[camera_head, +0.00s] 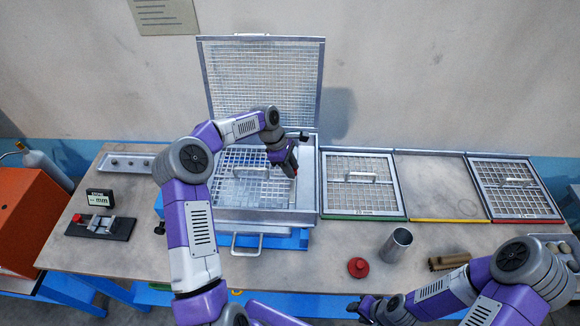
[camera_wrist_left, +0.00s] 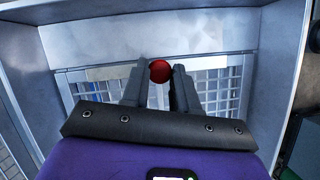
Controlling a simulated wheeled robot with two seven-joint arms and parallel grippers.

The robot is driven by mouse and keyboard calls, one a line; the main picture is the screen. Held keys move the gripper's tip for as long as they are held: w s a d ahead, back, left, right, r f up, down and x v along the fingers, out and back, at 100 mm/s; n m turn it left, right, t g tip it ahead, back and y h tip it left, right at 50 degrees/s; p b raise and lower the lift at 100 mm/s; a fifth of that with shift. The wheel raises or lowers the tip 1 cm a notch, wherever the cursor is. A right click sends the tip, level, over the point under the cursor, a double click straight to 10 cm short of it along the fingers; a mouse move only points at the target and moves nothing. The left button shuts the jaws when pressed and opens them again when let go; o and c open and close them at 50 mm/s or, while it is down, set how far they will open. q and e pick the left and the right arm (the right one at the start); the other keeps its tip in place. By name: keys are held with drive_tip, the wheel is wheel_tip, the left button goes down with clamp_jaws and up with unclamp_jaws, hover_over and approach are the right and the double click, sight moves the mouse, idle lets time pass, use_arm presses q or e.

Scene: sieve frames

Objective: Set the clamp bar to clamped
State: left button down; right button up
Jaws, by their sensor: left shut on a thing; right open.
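An open metal box (camera_head: 225,215) with a raised mesh lid (camera_head: 262,80) stands at the centre-left. A sieve frame (camera_head: 232,163) with a handle lies inside it. My left gripper (camera_head: 292,170) reaches down into the box at its right side. In the left wrist view its fingers (camera_wrist_left: 159,80) are shut on a round red knob (camera_wrist_left: 159,71), close to the box's inner wall. I take this knob to be the clamp bar's; the bar itself is mostly hidden by my gripper, and its position is unclear. My right gripper (camera_head: 366,307) is open and empty at the table's front edge.
Right of the box lie a green-edged sieve frame (camera_head: 362,215), a yellow-edged bay (camera_head: 435,190) and a red-edged frame (camera_head: 515,190). A metal cup (camera_head: 396,245), a red knobbed piece (camera_head: 358,267) and a brown roll (camera_head: 449,261) stand in front. A gauge display (camera_head: 100,198) is at left.

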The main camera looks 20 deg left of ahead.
use_arm(q)
drive_tip(key=c, duration=0.9)
unclamp_jaws()
drive_tip(key=shift+s+a, duration=0.1)
drive_tip(key=shift+a, duration=0.25)
drive_tip(key=shift+o, duration=0.2)
drive_tip(key=shift+d, duration=0.15)
drive_tip(key=v, duration=0.7)
drive_tip(key=shift+r, duration=0.25)
